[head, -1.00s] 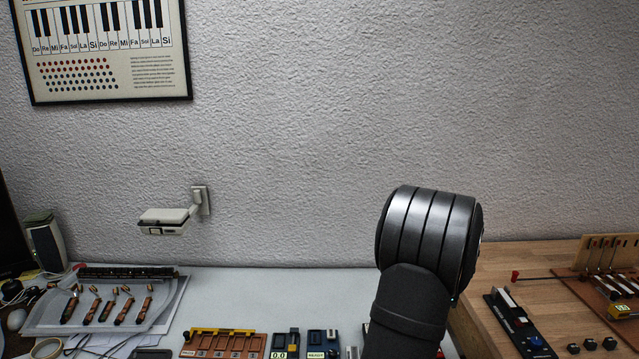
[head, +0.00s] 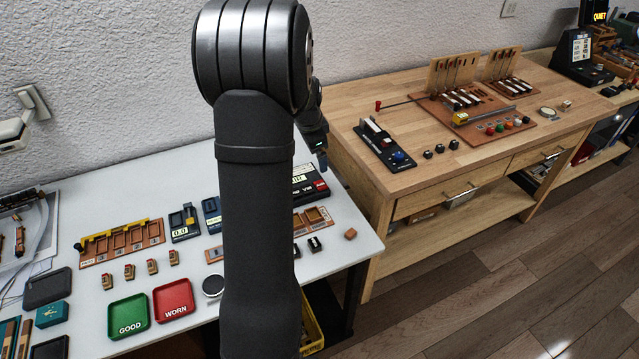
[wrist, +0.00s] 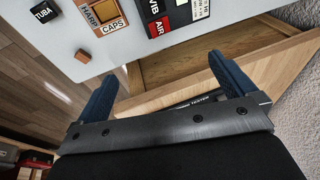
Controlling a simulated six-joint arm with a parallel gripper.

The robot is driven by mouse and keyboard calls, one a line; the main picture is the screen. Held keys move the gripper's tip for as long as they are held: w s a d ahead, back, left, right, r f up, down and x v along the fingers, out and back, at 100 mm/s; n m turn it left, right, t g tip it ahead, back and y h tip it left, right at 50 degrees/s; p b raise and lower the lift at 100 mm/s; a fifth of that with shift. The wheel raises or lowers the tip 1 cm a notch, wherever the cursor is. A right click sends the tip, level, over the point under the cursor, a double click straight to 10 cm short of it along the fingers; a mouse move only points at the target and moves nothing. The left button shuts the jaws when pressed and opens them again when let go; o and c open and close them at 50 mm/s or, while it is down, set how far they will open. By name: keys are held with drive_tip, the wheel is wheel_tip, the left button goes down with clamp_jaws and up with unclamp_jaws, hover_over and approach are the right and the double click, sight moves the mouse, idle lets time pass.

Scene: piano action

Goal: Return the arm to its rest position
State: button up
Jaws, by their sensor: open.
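My gripper (wrist: 167,88) is open and empty in the wrist view, its two blue fingers spread wide. It hangs above the right edge of the white table (wrist: 62,22), near the gap to the wooden bench (wrist: 285,62). In the head view my arm stands upright in the middle and hides part of the white table; the gripper end shows only partly behind it on the right. A black box marked AIR (wrist: 165,18) and a wooden tray marked HARP and CAPS (wrist: 101,13) lie on the table close to the gripper.
A green GOOD tray (head: 128,316) and a red WORN tray (head: 174,300) sit at the table's front. A slotted wooden rack (head: 122,242) stands behind them. The wooden bench (head: 420,184) at right carries a key assembly (head: 480,108). Floor (head: 520,290) at front right is clear.

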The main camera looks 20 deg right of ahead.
drive_tip(key=x, duration=0.4)
drive_tip(key=shift+r, duration=0.15)
idle(0.5)
drive_tip(key=v, duration=1)
drive_tip(key=x, duration=1.1)
drive_tip(key=v, duration=0.7)
